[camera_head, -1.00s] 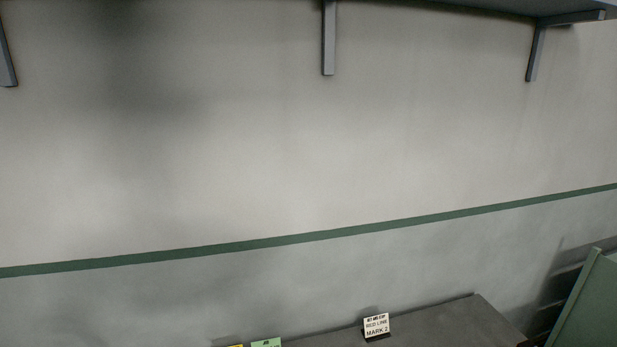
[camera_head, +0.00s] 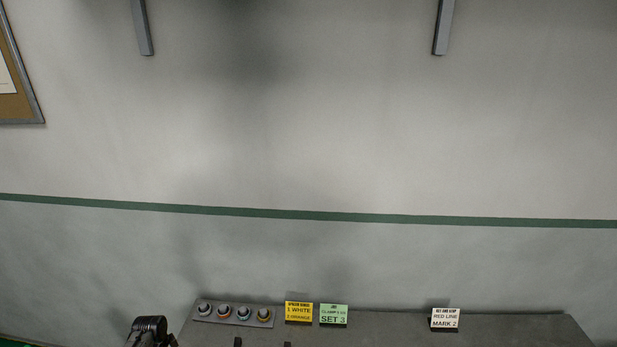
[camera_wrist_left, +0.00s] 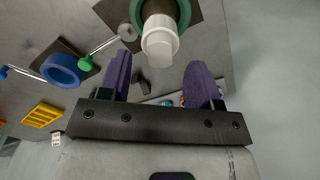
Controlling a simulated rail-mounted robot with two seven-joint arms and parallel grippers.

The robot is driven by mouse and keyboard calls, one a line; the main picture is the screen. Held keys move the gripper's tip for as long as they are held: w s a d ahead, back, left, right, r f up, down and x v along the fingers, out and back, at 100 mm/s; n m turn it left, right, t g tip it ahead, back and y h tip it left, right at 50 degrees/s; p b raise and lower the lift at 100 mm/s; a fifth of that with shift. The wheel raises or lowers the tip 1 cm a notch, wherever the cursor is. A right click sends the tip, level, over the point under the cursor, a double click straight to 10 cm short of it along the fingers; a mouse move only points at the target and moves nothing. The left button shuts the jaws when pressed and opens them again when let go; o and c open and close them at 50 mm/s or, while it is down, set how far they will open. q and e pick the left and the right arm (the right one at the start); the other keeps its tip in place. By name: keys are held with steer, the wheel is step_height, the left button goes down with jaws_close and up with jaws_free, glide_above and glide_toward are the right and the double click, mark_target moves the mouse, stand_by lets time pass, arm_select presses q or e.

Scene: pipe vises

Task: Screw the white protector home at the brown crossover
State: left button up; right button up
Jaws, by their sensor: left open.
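In the left wrist view my left gripper (camera_wrist_left: 158,66) is open, with its two purple fingers apart. A white, stepped cylindrical piece (camera_wrist_left: 160,40), which looks like the white protector, shows between and beyond the fingertips. It stands out from a green ring-shaped holder (camera_wrist_left: 137,14) at the top of the view. I cannot tell whether the fingers touch it or how far it is seated. The brown crossover cannot be made out clearly. My right gripper is not in view.
A blue ring-shaped vise (camera_wrist_left: 62,70) stands left in the wrist view, near a yellow slotted piece (camera_wrist_left: 43,117). In the head view, a grey rack (camera_head: 234,314) of several round parts stands by a yellow card (camera_head: 299,312), green card (camera_head: 334,314) and white card (camera_head: 445,319) on the bench.

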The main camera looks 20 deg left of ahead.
arm_select(q)
steer(key=n, duration=0.4)
steer(key=shift+p, duration=0.35)
steer(key=n, duration=0.2)
steer(key=shift+r+n, duration=0.1)
steer(key=shift+n, duration=0.3)
steer(key=n+p, duration=0.1)
steer(key=n, duration=1.8)
steer(key=shift+p, duration=0.3)
steer(key=shift+n, duration=0.3)
